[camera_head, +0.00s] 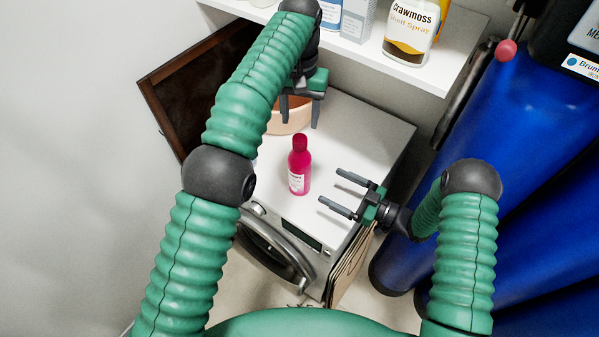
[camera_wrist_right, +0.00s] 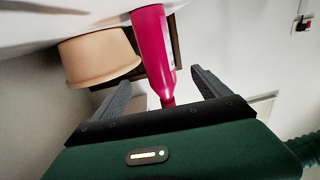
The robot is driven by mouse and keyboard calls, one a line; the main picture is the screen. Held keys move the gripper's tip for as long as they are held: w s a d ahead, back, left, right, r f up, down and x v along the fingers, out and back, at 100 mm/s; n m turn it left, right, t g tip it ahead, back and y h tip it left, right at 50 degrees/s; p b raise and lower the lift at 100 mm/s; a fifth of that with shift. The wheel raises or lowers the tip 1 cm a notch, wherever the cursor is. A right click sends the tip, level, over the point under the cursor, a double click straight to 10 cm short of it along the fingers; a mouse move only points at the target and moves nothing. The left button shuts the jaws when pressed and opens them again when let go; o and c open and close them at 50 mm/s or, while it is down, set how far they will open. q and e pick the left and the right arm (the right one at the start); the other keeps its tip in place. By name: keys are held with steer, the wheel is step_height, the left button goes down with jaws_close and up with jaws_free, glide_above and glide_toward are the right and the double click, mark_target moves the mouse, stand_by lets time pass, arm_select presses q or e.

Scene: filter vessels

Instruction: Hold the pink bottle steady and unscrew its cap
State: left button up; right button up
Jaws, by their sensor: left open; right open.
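The pink bottle (camera_head: 299,172) stands upright on the white top of a front-loading machine (camera_head: 356,129) in the head view, with its cap (camera_head: 300,141) on top. My left gripper (camera_head: 299,124) is open and empty, pointing down above and behind the bottle. My right gripper (camera_head: 331,190) is open and level, to the right of the bottle, with its fingers pointing at it and apart from it. In the right wrist view the bottle (camera_wrist_right: 152,48) appears upside down between the open fingers (camera_wrist_right: 165,95), beyond them.
A peach-coloured pot (camera_head: 291,117) stands behind the bottle, partly hidden by my left gripper. A white shelf (camera_head: 437,78) with a Crawmoss spray bottle (camera_head: 411,32) is at the back. Large blue vessels (camera_head: 500,130) stand at the right. The machine top right of the bottle is clear.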

mark_target(299, 169)
steer(key=x, duration=1.2)
steer(key=shift+w+a+f, duration=0.15)
steer(key=shift+w+a, duration=0.05)
steer(key=shift+w, duration=0.2)
steer(key=shift+c, duration=0.3)
jaws_close()
